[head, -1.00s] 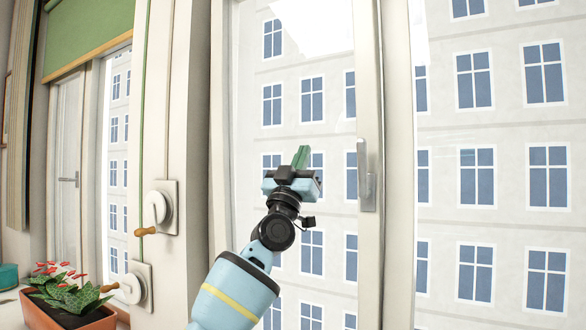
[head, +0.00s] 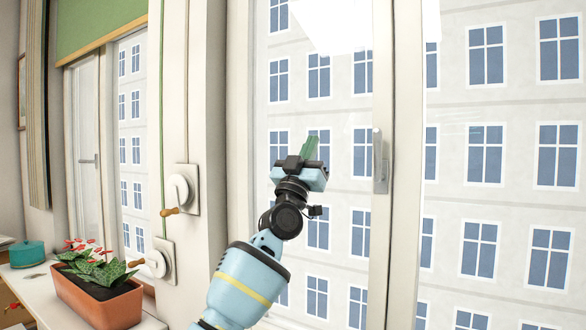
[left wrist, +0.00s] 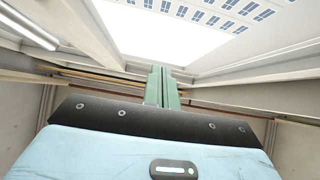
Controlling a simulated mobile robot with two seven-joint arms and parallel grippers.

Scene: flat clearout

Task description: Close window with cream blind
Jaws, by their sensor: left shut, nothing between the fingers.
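A tall window with a pale frame (head: 384,240) and an upright grey handle (head: 380,160) stands in front of me in the head view. I cannot tell whether its sash is ajar. No cream blind can be made out. A green blind (head: 95,22) hangs over the other window at the upper left. My left gripper (head: 309,146) is shut and empty, its green fingers pointing up, in front of the glass and left of the handle, apart from it. In the left wrist view the shut fingers (left wrist: 163,85) point towards a bright window opening. My right gripper is out of view.
Two white cord winders with wooden knobs, an upper one (head: 181,190) and a lower one (head: 160,262), sit on the post left of my arm. A planter (head: 100,305) with red flowers and a teal pot (head: 27,254) stand on the sill at the lower left.

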